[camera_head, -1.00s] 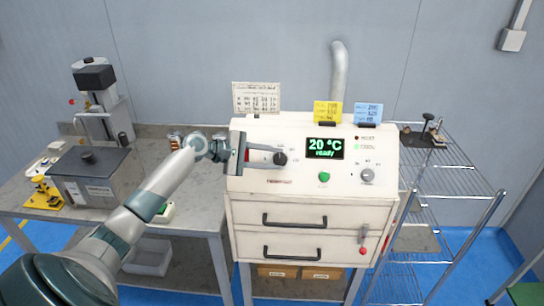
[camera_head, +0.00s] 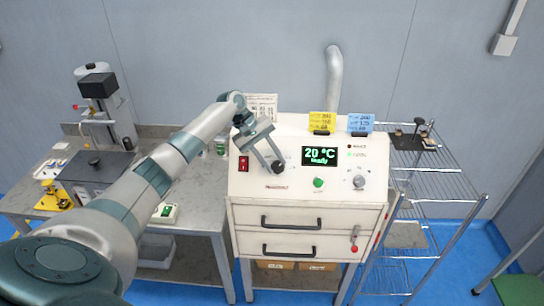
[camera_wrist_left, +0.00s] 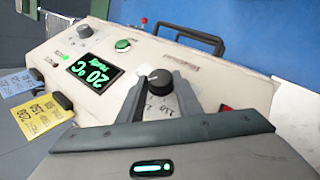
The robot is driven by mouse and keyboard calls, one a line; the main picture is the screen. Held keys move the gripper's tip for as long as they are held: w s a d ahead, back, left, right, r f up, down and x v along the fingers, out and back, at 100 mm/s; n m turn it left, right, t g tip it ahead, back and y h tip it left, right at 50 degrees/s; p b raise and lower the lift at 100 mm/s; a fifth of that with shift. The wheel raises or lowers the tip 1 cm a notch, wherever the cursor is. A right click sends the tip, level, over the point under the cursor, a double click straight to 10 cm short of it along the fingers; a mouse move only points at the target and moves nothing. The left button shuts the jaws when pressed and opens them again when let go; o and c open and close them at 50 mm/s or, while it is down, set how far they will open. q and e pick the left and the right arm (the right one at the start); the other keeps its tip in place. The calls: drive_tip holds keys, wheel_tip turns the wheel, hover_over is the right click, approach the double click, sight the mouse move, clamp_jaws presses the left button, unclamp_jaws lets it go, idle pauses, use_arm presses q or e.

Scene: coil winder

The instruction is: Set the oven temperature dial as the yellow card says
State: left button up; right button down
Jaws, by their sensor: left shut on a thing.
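The oven (camera_head: 305,222) is a cream cabinet with a sloped panel. Its black dial (camera_head: 278,167) is at the panel's left and also shows in the left wrist view (camera_wrist_left: 160,80). My left gripper (camera_head: 270,156) reaches down from the upper left, shut on the dial with a finger on either side. The fingers hide part of the dial's scale. The green display (camera_head: 322,156) reads 20 °C, with "ready" below it. The yellow card (camera_head: 323,122) stands at the panel's top edge; its small print is hard to read. My right gripper is not in view.
A blue card (camera_head: 361,124) stands right of the yellow one. The panel also has a red switch (camera_head: 243,163), a green button (camera_head: 318,183) and a grey knob (camera_head: 359,182). A bench (camera_head: 200,190) is on the left, a wire rack (camera_head: 440,187) on the right.

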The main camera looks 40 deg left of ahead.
use_arm(q)
drive_tip(key=shift+d+g+y, duration=0.15)
drive_tip(key=shift+g+y, duration=0.15)
drive_tip(key=shift+g, duration=0.1)
drive_tip(key=shift+f+m, duration=0.15)
drive_tip(key=shift+m, duration=0.15)
drive_tip(key=o, duration=1)
drive_tip(key=shift+o, duration=0.2)
drive_tip(key=shift+r, duration=0.25)
drive_tip(key=shift+a+r, duration=0.4)
drive_tip(key=shift+r, duration=0.05)
drive_tip(key=b+v, duration=0.6)
drive_tip(key=v, duration=1)
drive_tip(key=shift+d, duration=0.1)
